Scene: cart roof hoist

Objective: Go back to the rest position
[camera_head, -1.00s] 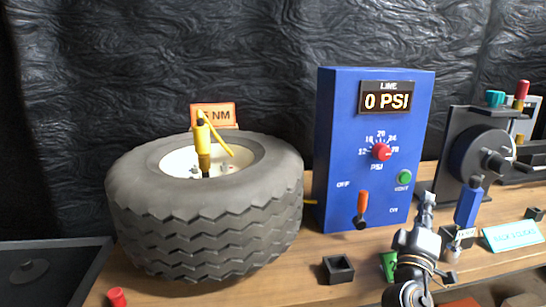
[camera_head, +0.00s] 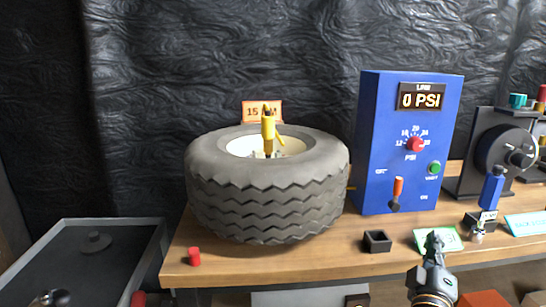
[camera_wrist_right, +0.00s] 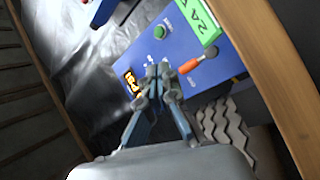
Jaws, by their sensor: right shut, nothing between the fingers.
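My right gripper (camera_head: 433,243) is shut and empty at the lower right of the head view, in front of the workbench edge. It also shows in the right wrist view (camera_wrist_right: 158,72), fingertips together, with the blue control box behind it. In the head view something dark and rounded sits at the lower left corner; I cannot tell whether it belongs to my left arm. No left gripper is clearly seen.
A large tire (camera_head: 265,200) with a yellow tool (camera_head: 268,133) lies on the wooden bench (camera_head: 320,262). A blue box (camera_head: 375,140) reading 0 PSI stands beside it. A red cap (camera_head: 194,257) and black holder (camera_head: 377,241) are near the front edge. A grey tray (camera_head: 70,224) is left.

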